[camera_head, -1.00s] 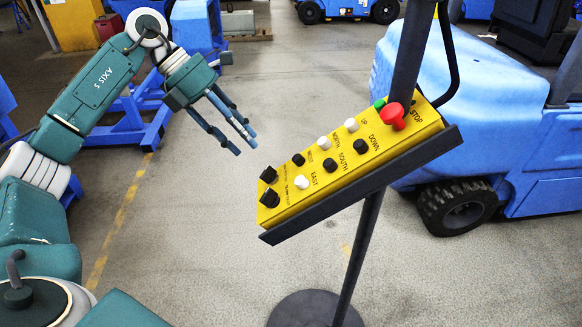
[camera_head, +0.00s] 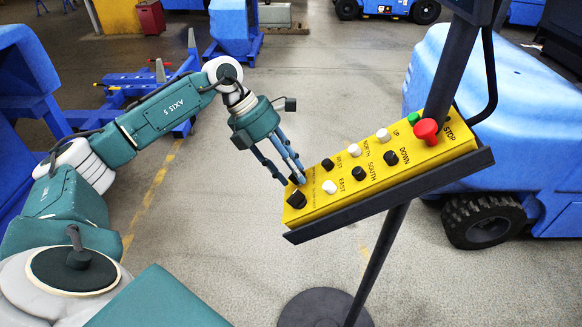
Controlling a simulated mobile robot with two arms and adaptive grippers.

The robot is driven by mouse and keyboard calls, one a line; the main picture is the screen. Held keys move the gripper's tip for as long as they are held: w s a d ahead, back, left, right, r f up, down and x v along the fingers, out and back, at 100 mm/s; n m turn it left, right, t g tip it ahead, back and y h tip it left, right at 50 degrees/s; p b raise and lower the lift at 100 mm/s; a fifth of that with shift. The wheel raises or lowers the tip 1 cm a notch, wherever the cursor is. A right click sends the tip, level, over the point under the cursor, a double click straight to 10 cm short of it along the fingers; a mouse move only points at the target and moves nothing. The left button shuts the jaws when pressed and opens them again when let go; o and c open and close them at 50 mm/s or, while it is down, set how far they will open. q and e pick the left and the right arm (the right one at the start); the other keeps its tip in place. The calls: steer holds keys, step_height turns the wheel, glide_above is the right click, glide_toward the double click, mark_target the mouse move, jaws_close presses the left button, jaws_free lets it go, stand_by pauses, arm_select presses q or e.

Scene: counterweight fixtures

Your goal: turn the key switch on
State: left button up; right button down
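A yellow control box (camera_head: 385,172) is mounted tilted on a dark stand. Two black knobs sit at its left end: the lower knob (camera_head: 297,199) is in plain view, the upper knob (camera_head: 295,179) is partly hidden by my fingers. I cannot tell by its label which is the key switch. My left gripper (camera_head: 293,182) points down at this end, its fingertips apart on or just above the upper knob. Contact is not clear. My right gripper is not in view.
A red stop button (camera_head: 426,130), a green button (camera_head: 413,118) and several black and white buttons lie farther right on the box. The dark post (camera_head: 455,75) rises behind it. A blue vehicle (camera_head: 520,120) stands at the right. Open floor lies below the box.

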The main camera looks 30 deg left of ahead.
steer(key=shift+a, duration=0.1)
arm_select(q)
steer(key=c, duration=0.8)
jaws_close()
steer(key=shift+w+m+b, duration=0.1)
steer(key=shift+m+b, duration=0.6)
steer(key=shift+b, duration=0.2)
steer(key=m+b, duration=0.3)
steer(key=shift+w+t+y, duration=0.1)
steer(key=shift+t+y, duration=0.2)
steer(key=shift+d+m+b, duration=0.1)
steer(key=shift+m+b, duration=0.8)
steer(key=m+t+b, duration=0.1)
steer(key=m+b, duration=0.3)
steer(key=m, duration=0.2)
steer(key=shift+d+r+y+b, duration=0.1)
steer(key=shift+y+b, duration=0.2)
steer(key=shift+b, duration=0.1)
steer(key=shift+r+m+b, duration=0.2)
steer(key=shift+m+b, duration=0.75)
steer(key=shift+m, duration=0.55)
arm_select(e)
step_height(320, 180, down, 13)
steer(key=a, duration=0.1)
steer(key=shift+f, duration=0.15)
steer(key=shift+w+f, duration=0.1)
